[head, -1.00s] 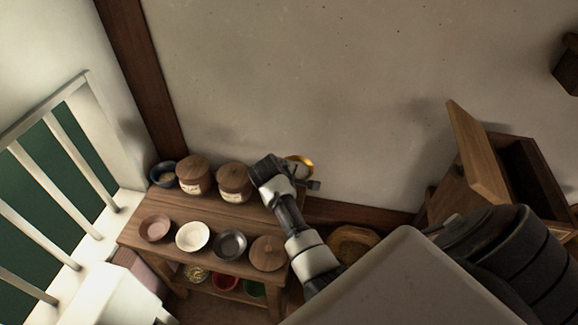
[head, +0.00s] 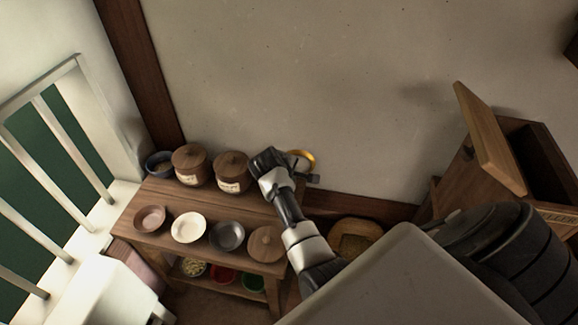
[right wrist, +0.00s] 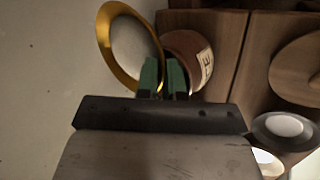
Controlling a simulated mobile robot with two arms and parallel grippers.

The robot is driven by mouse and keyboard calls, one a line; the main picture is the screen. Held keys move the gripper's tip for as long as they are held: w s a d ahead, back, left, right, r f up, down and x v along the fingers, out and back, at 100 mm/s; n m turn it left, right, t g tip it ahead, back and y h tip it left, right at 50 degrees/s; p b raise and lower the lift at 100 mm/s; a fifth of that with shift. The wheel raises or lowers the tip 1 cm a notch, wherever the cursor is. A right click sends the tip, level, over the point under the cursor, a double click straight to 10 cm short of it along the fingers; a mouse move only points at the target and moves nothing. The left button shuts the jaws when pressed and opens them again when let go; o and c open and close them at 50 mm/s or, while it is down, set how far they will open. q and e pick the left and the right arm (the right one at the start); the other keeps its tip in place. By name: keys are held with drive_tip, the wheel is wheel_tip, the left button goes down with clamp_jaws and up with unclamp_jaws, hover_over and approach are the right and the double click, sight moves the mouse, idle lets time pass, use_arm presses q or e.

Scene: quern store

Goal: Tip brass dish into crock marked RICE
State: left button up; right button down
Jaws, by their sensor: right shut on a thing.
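The brass dish (head: 313,160) is a gold-rimmed ring by the wall at the back right of the wooden table; in the right wrist view its rim (right wrist: 105,45) stands steeply tilted around a pale inside. I cannot tell whether that is food or bare dish. My right gripper (head: 290,167) is shut on the dish's edge, its green fingers (right wrist: 164,80) side by side. In the head view my arm hides this crock. My left gripper is not in view.
Two lidded crocks (head: 190,165) (head: 232,172) and a blue bowl (head: 159,164) stand at the table's back. Three bowls and a loose wooden lid (head: 266,244) line its front (head: 188,228). A chest with a raised lid (head: 490,140) stands at the right.

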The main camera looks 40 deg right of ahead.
use_arm(q)
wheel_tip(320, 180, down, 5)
drive_tip(key=b, duration=0.5)
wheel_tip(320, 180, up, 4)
drive_tip(key=p, duration=0.4)
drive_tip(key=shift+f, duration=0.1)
use_arm(e)
wheel_tip(320, 180, down, 2)
drive_tip(key=shift+w+a+f+n+g+h, duration=0.1)
drive_tip(key=shift+n+g+h, duration=0.35)
drive_tip(key=shift+g, duration=0.25)
use_arm(q)
drive_tip(key=shift+p, duration=0.3)
use_arm(e)
drive_tip(key=h, duration=0.1)
drive_tip(key=n+g, duration=0.1)
drive_tip(key=g+h, duration=0.1)
drive_tip(key=shift+w+a+r+h, duration=0.2)
drive_tip(key=shift+w+r+h, duration=0.05)
drive_tip(key=shift+r+h, duration=0.15)
